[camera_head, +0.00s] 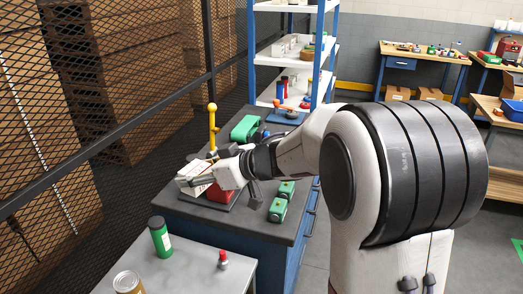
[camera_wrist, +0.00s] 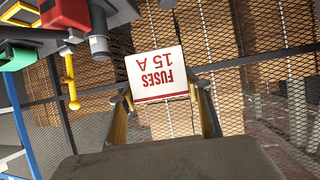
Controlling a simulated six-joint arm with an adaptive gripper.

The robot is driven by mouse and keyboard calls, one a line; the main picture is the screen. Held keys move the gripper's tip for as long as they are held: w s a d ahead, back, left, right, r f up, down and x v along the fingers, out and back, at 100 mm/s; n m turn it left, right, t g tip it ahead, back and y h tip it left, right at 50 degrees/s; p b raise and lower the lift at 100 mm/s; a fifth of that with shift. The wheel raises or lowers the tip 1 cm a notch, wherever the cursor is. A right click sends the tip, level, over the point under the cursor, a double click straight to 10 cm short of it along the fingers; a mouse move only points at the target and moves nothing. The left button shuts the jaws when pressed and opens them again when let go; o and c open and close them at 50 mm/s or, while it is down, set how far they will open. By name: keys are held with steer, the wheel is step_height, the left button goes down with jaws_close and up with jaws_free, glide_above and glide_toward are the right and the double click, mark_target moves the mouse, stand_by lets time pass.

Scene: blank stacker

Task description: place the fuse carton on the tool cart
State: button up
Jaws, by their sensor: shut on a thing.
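The fuse carton is white with red lettering, "FUSES 15 A", and a red line; its label shows upside down in the wrist view (camera_wrist: 158,72). My gripper (camera_wrist: 161,92) is shut on it, one finger at each side. In the head view, my gripper (camera_head: 203,181) reaches left over a blue cabinet with a dark top (camera_head: 240,222) and drawer handles. The carton (camera_head: 193,172) shows there, partly hidden by the fingers. This cabinet may be the tool cart; I cannot tell for certain. Whether the carton touches anything below is unclear.
On the dark top are a red block (camera_head: 216,194), a yellow-knobbed lever (camera_head: 212,125) and several green items (camera_head: 279,208). A light grey surface (camera_head: 198,270) in front holds a green can (camera_head: 160,236), a tin (camera_head: 128,283) and a red-topped item (camera_head: 223,260). Mesh fencing stands left.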

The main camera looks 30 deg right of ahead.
steer(key=w+d+m+t+h, duration=0.1)
steer(key=w+d+m+h, duration=0.1)
steer(key=w+d, duration=0.65)
steer(key=w+d+m+t+h, duration=0.1)
steer(key=w+d+m+h, duration=0.25)
steer(key=d, duration=0.95)
steer(key=w+d+m+h, duration=0.1)
steer(key=w+d+h, duration=0.1)
steer(key=w+d, duration=0.65)
step_height(320, 180, down, 12)
steer(key=s+d, duration=0.2)
steer(key=shift+d+r, duration=0.2)
steer(key=shift+r, duration=0.05)
steer(key=shift+s, duration=0.1)
steer(key=shift+f, duration=3.1)
steer(key=shift+f, duration=1.9)
steer(key=shift+f, duration=0.1)
steer(key=o, duration=1.2)
steer(key=shift+c, duration=0.2)
